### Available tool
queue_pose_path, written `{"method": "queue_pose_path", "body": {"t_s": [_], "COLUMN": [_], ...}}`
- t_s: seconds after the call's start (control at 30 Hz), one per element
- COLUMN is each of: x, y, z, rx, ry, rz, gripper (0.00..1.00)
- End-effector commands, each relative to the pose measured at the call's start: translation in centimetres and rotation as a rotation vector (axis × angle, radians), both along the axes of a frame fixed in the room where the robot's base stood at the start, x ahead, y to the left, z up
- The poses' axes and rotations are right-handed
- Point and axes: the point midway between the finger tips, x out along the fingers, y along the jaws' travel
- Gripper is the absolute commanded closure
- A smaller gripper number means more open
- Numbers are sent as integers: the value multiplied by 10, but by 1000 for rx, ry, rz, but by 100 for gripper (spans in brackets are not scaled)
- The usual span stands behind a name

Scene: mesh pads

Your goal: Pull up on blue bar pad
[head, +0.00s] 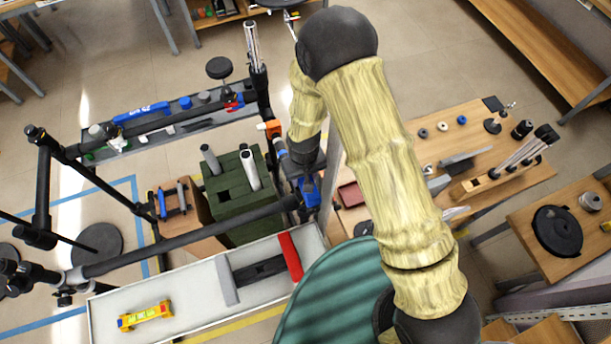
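A blue bar (142,112) with pale markings lies along the grey tray at the upper left, beside a black tube of the frame. A second blue piece (311,191) sits at the right end of the long black bar, directly below my gripper.
Black frame tubes (180,243) cross the left and middle. A green box (228,196) stands below them. A white tray (190,300) holds a yellow toy, a grey strip and a red bar. Wooden tables (470,150) with parts stand at the right.

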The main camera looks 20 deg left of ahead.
Motion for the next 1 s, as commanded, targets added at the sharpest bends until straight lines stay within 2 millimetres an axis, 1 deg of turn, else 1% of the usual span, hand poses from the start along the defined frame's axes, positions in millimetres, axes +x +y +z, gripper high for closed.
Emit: {"method": "queue_pose_path", "body": {"t_s": [0.03, 0.17, 0.2, 0.27, 0.3, 0.33, 0.6, 0.73, 0.87, 1.0], "x": [2, 3, 3, 3, 2, 2, 1, 1, 2, 2], "y": [1, 1, 1, 1, 1, 1, 1, 1, 2, 1], "z": [3, 4, 4, 4, 3, 3, 2, 5, 14, 30], "rx": [3, 4, 4, 4, 3, 3, 3, 3, 4, 5], "ry": [-5, -6, -6, -6, -5, -5, -3, -3, -5, -5], "rz": [-2, -1, -2, -1, -1, -1, 0, 0, 0, 0], "gripper": [93, 93, 58, 46, 39, 35, 35, 35, 35, 35]}}
